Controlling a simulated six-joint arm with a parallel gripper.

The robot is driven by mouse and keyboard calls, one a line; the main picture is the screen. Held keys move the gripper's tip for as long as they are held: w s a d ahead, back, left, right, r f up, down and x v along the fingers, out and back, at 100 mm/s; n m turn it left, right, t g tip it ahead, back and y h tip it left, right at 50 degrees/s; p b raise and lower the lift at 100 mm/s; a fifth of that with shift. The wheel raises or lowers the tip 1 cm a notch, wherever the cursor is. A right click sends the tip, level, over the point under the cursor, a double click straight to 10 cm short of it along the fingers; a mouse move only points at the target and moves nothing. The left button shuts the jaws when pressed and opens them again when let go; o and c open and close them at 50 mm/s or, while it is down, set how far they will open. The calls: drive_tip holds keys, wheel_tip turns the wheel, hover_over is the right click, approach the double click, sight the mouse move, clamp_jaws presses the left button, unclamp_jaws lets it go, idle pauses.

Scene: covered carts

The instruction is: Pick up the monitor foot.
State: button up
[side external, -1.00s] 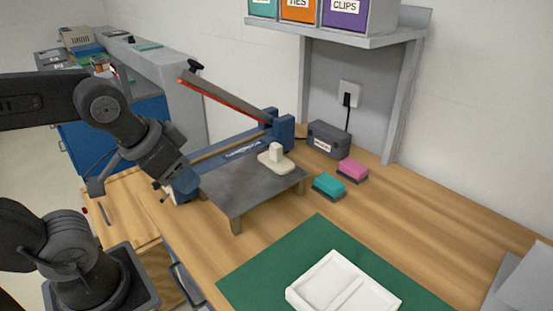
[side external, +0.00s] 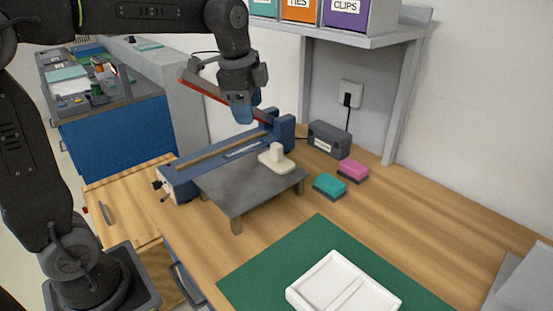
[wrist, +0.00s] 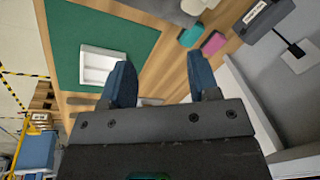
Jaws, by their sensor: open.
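The monitor foot (side external: 277,159) is a cream block with a flat base and a short upright stub. It sits on the back right part of a dark grey low stand (side external: 238,192). In the wrist view a pale piece that looks like the foot (wrist: 194,5) shows at the top edge, cut off by the frame. My gripper (side external: 241,114) points down, above and to the left of the foot in the side view, clear of it. Its blue fingers are apart and empty in the wrist view (wrist: 160,63).
A blue paper trimmer (side external: 222,160) with a raised arm stands behind the stand. Teal (side external: 329,186) and pink (side external: 353,170) erasers and a grey box (side external: 328,139) are to the right. A white tray (side external: 297,294) lies on a green mat (side external: 262,272). A shelf overhangs at the back.

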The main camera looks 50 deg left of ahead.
sight(277, 144)
drive_tip(key=w+a+f+m+g, duration=0.1)
drive_tip(key=w+a+f+m, duration=0.25)
drive_tip(key=w, duration=0.25)
drive_tip(key=w+a+f+m+g, duration=0.1)
drive_tip(key=w+a+f+m, duration=0.1)
drive_tip(key=w+m, duration=0.3)
drive_tip(key=shift+n, duration=0.55)
drive_tip(key=f, duration=0.7)
drive_tip(key=shift+w+d+f, duration=0.1)
drive_tip(key=shift+w+f, duration=0.25)
drive_tip(key=shift+f, duration=0.05)
drive_tip(key=shift+w+f, duration=0.15)
drive_tip(key=shift+f, duration=1.2)
drive_tip(key=shift+w+f, duration=0.15)
drive_tip(key=shift+f, duration=1.2)
clamp_jaws()
